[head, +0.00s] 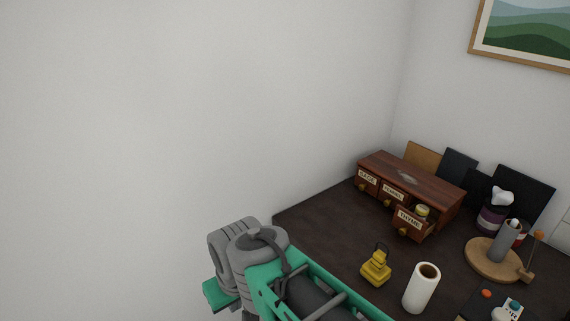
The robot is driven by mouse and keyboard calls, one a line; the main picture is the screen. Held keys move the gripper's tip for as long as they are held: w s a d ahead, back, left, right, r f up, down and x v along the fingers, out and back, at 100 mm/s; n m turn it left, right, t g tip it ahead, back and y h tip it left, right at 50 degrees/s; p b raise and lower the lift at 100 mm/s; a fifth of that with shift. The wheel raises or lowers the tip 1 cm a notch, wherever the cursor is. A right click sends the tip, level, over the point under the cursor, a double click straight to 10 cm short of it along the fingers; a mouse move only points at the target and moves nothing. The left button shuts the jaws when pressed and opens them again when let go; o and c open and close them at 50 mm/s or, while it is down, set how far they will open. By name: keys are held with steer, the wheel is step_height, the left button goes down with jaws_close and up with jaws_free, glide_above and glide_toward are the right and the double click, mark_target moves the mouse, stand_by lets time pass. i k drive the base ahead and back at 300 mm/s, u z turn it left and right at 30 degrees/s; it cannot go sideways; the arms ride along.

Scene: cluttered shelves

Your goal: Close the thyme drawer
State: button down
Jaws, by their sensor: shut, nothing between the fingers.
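The thyme drawer (408,220) is the right one in a low reddish-brown wooden cabinet (425,179) on the dark table. It is pulled out toward the front, with its label and a small brass knob on its face. A small jar with a yellowish lid (422,211) stands in the open drawer. The sage drawer (368,178) on the left and the middle drawer (393,192) look shut. My green and grey arm shows at the bottom; my gripper is outside the picture.
A yellow lantern-like object (376,269) and a white paper roll (421,288) stand in front of the cabinet. A round wooden stand (490,261) with a grey cylinder is at right. Dark boards (524,190) lean behind. The dark tabletop (325,226) is clear left of the drawer.

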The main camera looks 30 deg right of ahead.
mark_target(408, 223)
steer(key=z, duration=1.6)
steer(key=k, duration=0.5)
steer(key=u, duration=0.7)
steer(key=i, duration=0.85)
steer(key=u, duration=0.65)
